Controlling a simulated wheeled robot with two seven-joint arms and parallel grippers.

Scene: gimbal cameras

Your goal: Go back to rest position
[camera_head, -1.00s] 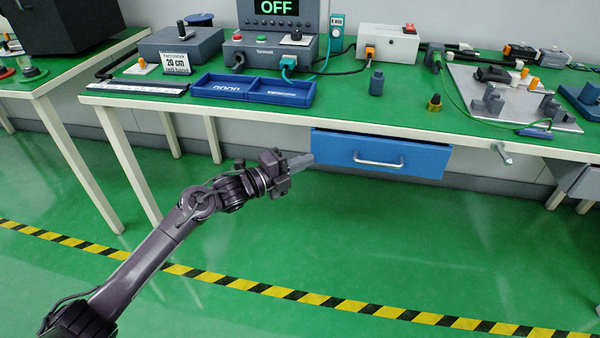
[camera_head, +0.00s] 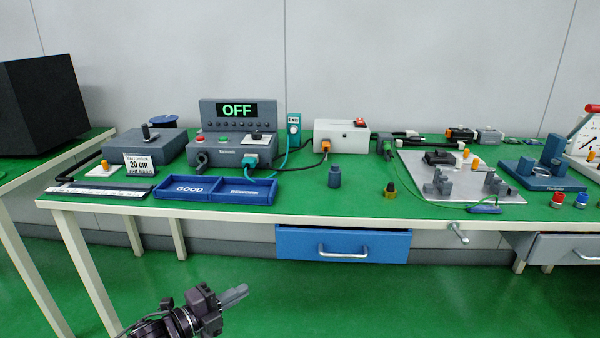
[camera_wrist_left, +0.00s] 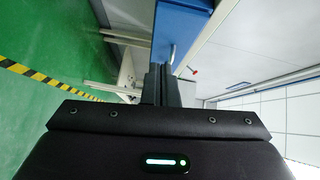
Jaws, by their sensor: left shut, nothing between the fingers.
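My left gripper (camera_head: 235,295) shows at the bottom of the head view, left of the middle. It is shut and empty, in front of and below the table edge, over the green floor. In the left wrist view the two dark fingers (camera_wrist_left: 160,85) lie side by side, with the blue drawer (camera_wrist_left: 182,22) and its handle beyond them. The blue drawer (camera_head: 343,244) appears shut under the table in the head view, up and right of the gripper and apart from it. My right gripper is in neither view.
The green workbench (camera_head: 350,205) spans the view. It bears a blue two-part tray (camera_head: 212,198), a control box with an OFF display (camera_head: 237,110), a white box (camera_head: 341,140) and a plate with fixtures (camera_head: 410,165). A grey drawer (camera_head: 565,248) is at right. Floor in front is clear.

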